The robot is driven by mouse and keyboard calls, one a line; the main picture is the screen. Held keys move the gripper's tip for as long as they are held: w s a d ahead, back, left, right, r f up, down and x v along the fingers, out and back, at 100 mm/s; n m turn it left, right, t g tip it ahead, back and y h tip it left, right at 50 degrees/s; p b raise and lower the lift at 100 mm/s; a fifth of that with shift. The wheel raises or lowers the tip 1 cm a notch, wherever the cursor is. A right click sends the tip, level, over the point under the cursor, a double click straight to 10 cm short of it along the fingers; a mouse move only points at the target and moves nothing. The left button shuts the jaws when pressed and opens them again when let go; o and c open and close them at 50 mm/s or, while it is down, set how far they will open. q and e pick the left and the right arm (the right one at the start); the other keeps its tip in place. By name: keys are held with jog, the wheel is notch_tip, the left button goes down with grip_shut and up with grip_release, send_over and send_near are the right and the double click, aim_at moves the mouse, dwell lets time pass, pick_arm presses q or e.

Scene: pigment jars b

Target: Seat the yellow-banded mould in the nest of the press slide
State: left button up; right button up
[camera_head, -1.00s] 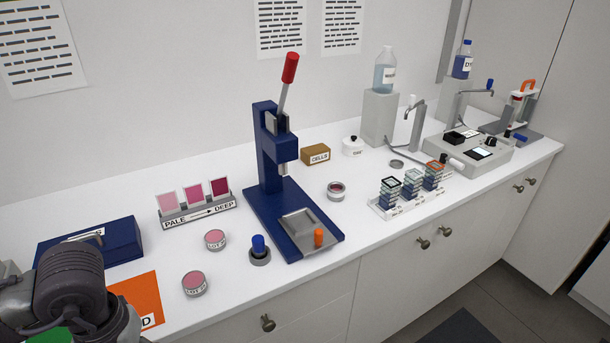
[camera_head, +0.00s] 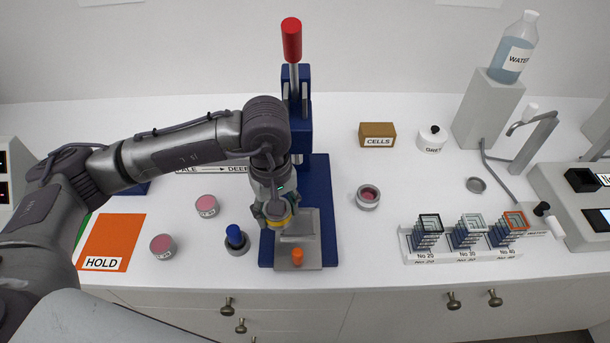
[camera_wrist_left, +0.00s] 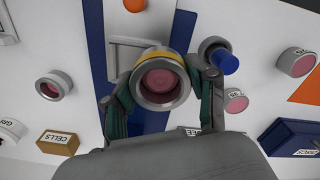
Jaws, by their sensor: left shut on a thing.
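The yellow-banded mould (camera_head: 277,214) is a grey ring with a yellow band; in the left wrist view (camera_wrist_left: 160,52) dark pink material shows inside it. My left gripper (camera_head: 274,213) is shut on it, one finger on each side, and holds it at the left edge of the press slide. The grey press slide (camera_head: 312,254), with an orange knob (camera_head: 297,257), is on the blue press base (camera_head: 320,190). The slide's recessed nest (camera_head: 300,222) shows to the right of the mould, partly hidden by it. I cannot tell the mould's exact height. My right gripper is out of view.
The press has a red-topped lever (camera_head: 291,40). A blue-knobbed tool (camera_head: 236,239) stands left of the slide. Two pink jars (camera_head: 206,206) and an orange HOLD mat (camera_head: 112,240) are further left. A grey cup (camera_head: 368,197) and sieve rack (camera_head: 464,255) stand to the right.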

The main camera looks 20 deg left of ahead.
pick_arm(q)
jog(key=w+d+n+p, duration=0.1)
jog(key=n, duration=0.1)
jog(key=w+d+r+n+p, duration=0.1)
jog(key=n, duration=0.2)
jog(key=w+d+n, duration=0.1)
jog(key=n, duration=0.1)
jog(key=shift+w+r+n+p, duration=0.25)
jog(key=shift+r+n+p, duration=0.05)
jog(key=shift+r+p, duration=0.1)
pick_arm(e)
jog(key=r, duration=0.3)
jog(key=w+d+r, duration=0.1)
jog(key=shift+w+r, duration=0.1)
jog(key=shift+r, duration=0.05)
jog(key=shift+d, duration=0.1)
pick_arm(q)
jog(key=shift+f, duration=0.1)
notch_tip(320, 180, down, 6)
jog(key=b, duration=0.7)
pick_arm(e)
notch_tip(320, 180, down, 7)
